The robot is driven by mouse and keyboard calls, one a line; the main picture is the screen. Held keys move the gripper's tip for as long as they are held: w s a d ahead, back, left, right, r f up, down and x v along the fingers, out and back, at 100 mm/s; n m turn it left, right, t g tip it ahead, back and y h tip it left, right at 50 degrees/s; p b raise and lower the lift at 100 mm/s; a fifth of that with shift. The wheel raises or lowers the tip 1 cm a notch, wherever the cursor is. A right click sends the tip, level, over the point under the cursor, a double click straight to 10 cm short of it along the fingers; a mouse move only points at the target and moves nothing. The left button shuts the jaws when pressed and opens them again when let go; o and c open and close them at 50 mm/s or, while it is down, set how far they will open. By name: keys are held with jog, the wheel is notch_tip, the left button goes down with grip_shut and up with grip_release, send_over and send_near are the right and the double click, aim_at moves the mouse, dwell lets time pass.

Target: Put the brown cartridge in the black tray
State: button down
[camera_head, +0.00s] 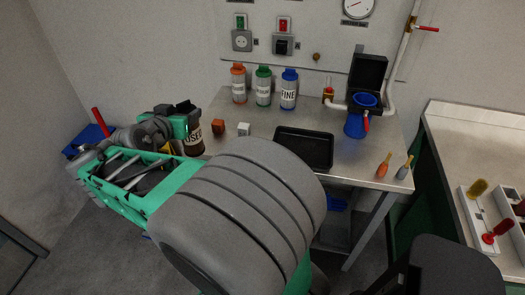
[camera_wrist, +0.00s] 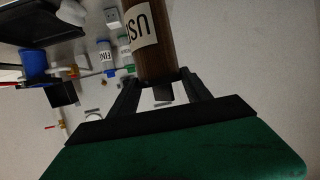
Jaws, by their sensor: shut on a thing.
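The brown cartridge (camera_head: 193,148), with a pale label reading "USED", is held upright or nearly so at the left edge of the table. It also shows in the wrist view (camera_wrist: 158,52), where its far end runs out of the picture. My gripper (camera_wrist: 162,84) is shut on it, with a finger at either side. In the head view my gripper (camera_head: 186,112) is partly hidden by my arm. The black tray (camera_head: 303,150) lies empty on the table, to the right of the cartridge and apart from it. Part of the tray shows in the wrist view (camera_wrist: 42,22).
Two screwdriver-like tools (camera_head: 384,165) are near the front right. My arm hides the table's front left.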

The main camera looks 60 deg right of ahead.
jog(key=s+d+r+m+g+b, duration=0.1)
jog(key=s+d+r+m+g, duration=0.2)
jog(key=s, duration=0.6)
jog(key=s+d+m+g+y, duration=0.1)
jog(key=s+d+m+g, duration=0.3)
jog(key=s, duration=0.5)
jog(key=s+d+r+m+g+b, duration=0.1)
jog(key=s+d+r+m+g, duration=0.15)
jog(key=s+g, duration=0.45)
jog(key=w+d+f+t+p, duration=0.1)
jog(key=d+f+t+p, duration=0.1)
jog(key=d+f, duration=1)
jog(key=shift+w+d+f+p, duration=0.2)
jog(key=shift+w+f+p, duration=0.15)
jog(key=shift+f+p, duration=0.5)
jog(key=shift+f+m, duration=0.15)
jog(key=shift+m, duration=0.1)
jog(key=shift+f+b, duration=0.15)
jog(key=shift+b, duration=0.2)
jog(key=shift+c, duration=2.4)
grip_release()
